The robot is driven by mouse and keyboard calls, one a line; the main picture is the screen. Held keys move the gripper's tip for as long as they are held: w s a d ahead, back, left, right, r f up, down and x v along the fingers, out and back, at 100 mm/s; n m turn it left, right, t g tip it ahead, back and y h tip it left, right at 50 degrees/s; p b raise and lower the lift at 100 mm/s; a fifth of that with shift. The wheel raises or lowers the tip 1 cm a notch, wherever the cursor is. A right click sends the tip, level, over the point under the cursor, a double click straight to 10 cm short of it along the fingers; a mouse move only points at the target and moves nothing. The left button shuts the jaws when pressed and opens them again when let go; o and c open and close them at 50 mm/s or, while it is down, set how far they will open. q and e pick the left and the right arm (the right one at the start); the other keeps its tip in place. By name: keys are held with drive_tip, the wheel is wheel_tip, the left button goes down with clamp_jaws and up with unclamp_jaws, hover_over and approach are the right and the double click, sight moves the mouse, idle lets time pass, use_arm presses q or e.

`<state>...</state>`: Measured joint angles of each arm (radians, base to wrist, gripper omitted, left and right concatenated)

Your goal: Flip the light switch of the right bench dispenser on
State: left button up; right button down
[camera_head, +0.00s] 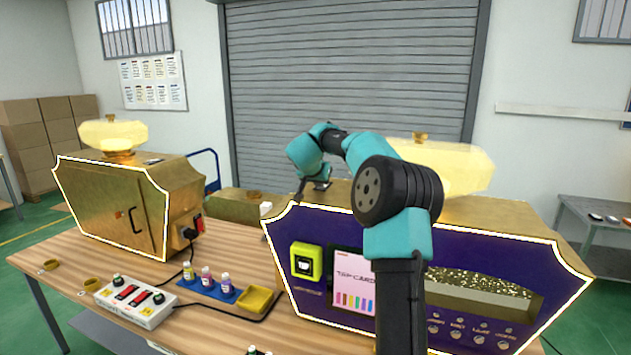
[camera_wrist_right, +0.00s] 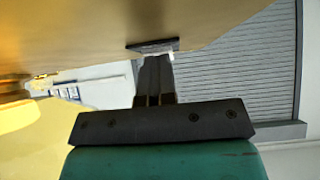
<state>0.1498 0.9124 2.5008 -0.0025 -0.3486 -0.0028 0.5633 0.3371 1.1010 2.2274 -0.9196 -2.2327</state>
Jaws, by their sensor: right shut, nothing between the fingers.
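The right bench dispenser (camera_head: 340,290) has a gold body and a purple front edged in white. A small dark switch plate (camera_head: 322,184) lies on its top near the left edge. It also shows in the right wrist view (camera_wrist_right: 150,46), with a pale bit at one end. My right gripper (camera_head: 300,194) reaches over the dispenser top with its fingers shut and empty. In the right wrist view its fingertips (camera_wrist_right: 157,62) are right at the plate; whether they touch it, I cannot tell. The switch's position is too small to read. My left gripper is out of view.
A gold left dispenser (camera_head: 110,200) stands on the wooden table at the left. Between them are a white control box (camera_head: 136,302), several small bottles on a blue tray (camera_head: 205,290) and a yellow tray (camera_head: 255,299). A glass bottle top (camera_head: 440,165) rises behind my right arm.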

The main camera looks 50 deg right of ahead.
drive_tip(key=shift+d, duration=0.25)
drive_tip(key=shift+s+d+r, duration=0.1)
drive_tip(key=shift+s+r, duration=0.05)
drive_tip(key=shift+r, duration=0.55)
drive_tip(key=shift+r, duration=0.55)
wheel_tip(320, 180, up, 4)
drive_tip(key=shift+f, duration=0.2)
drive_tip(key=d+r+v, duration=0.1)
drive_tip(key=v, duration=0.8)
drive_tip(key=shift+w+r, duration=0.15)
drive_tip(key=shift+w, duration=0.1)
